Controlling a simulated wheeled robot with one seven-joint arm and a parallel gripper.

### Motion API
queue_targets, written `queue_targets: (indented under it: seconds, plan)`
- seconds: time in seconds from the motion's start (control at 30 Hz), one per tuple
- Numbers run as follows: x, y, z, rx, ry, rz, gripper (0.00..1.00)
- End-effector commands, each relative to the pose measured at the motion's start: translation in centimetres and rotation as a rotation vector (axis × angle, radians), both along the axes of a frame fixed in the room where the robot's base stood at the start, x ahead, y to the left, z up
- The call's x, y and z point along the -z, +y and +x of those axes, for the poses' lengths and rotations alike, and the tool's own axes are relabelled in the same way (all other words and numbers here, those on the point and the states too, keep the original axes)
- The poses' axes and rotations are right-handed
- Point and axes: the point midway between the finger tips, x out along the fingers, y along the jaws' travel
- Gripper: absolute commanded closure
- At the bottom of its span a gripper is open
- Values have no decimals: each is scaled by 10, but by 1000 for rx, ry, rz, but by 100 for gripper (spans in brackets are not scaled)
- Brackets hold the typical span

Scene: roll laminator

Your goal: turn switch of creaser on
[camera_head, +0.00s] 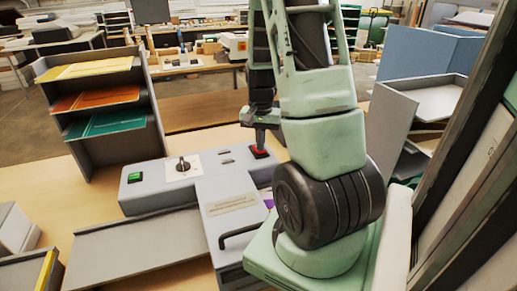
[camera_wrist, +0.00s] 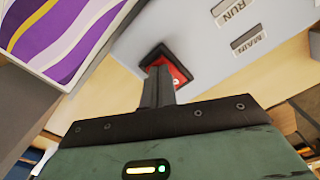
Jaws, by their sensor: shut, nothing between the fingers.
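The creaser (camera_head: 212,207) is a grey machine on the wooden table, with a control panel along its back. At the panel's right end is a red switch (camera_head: 259,152) in a dark frame. In the wrist view the red switch (camera_wrist: 180,72) is partly hidden behind my fingers, beside labels reading RUN and MAIN. My gripper (camera_head: 262,143) is shut and empty, pointing down with its tips at the red switch; it also shows in the wrist view (camera_wrist: 160,78). I cannot tell whether the tips touch the switch. The panel also has a green button (camera_head: 134,177) and a black rotary knob (camera_head: 183,165).
A grey shelf rack (camera_head: 100,115) with yellow, orange and green sheets stands at the left. A purple, white and yellow patterned sheet (camera_wrist: 70,35) lies near the switch. A black handle (camera_head: 238,235) sticks up in front. A blue panel (camera_head: 420,60) and grey trays stand at the right.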

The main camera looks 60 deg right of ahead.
Motion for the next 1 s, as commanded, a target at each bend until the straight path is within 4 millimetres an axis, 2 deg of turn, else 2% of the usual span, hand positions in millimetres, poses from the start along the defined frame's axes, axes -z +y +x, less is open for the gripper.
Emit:
queue_targets:
  seconds: [0.53,1.0]
  plan:
    - [4,0,0,0,0,-1,100]
    - [-31,0,0,0,0,-1,100]
